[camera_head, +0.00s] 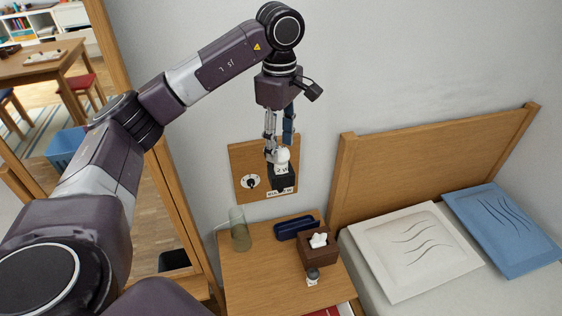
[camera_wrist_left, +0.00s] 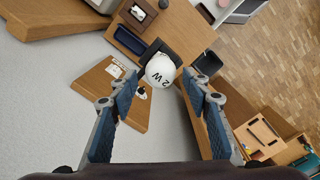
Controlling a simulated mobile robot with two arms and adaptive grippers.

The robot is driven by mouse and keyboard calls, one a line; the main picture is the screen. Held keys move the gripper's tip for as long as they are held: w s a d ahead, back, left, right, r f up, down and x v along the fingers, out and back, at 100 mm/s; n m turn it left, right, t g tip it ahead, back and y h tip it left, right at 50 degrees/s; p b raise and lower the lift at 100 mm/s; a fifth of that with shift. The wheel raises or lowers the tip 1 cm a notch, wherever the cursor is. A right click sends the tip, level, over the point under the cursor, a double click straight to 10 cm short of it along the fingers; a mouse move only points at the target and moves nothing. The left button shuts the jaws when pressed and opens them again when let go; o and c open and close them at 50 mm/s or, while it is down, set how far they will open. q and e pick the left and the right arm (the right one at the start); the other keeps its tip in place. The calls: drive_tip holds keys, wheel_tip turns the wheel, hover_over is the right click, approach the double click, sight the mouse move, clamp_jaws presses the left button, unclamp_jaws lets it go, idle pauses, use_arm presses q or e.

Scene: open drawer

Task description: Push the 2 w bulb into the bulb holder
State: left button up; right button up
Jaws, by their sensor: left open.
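The white 2 w bulb (camera_head: 282,158) is at the top of the black bulb holder (camera_head: 284,181) on the wooden wall board (camera_head: 242,160). In the left wrist view the round bulb (camera_wrist_left: 160,71), marked "2 W", lies between my fingers, with the dark holder (camera_wrist_left: 150,50) behind it. How deep its base sits in the holder is hidden. My left gripper (camera_head: 279,143) points down just above the bulb, its fingers apart on either side. In the left wrist view the left gripper (camera_wrist_left: 160,82) is open, with gaps between bulb and fingertips. My right gripper is not in view.
The board has a dial (camera_head: 250,182). Below is a bedside table (camera_head: 245,275) with a glass (camera_head: 239,230), a dark blue case (camera_head: 297,227) and a tissue box (camera_head: 318,250). A bed headboard (camera_head: 430,150) stands right; a door frame is left.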

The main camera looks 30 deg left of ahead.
sight(280, 159)
use_arm(q)
drive_tip(key=shift+f, duration=0.4)
wheel_tip(280, 159, down, 4)
drive_tip(key=shift+r+p, duration=0.2)
drive_tip(key=shift+p, duration=0.8)
drive_tip(key=shift+f, duration=0.4)
drive_tip(key=shift+d, duration=0.1)
drive_tip(key=c, duration=1.2)
drive_tip(key=shift+r, duration=0.15)
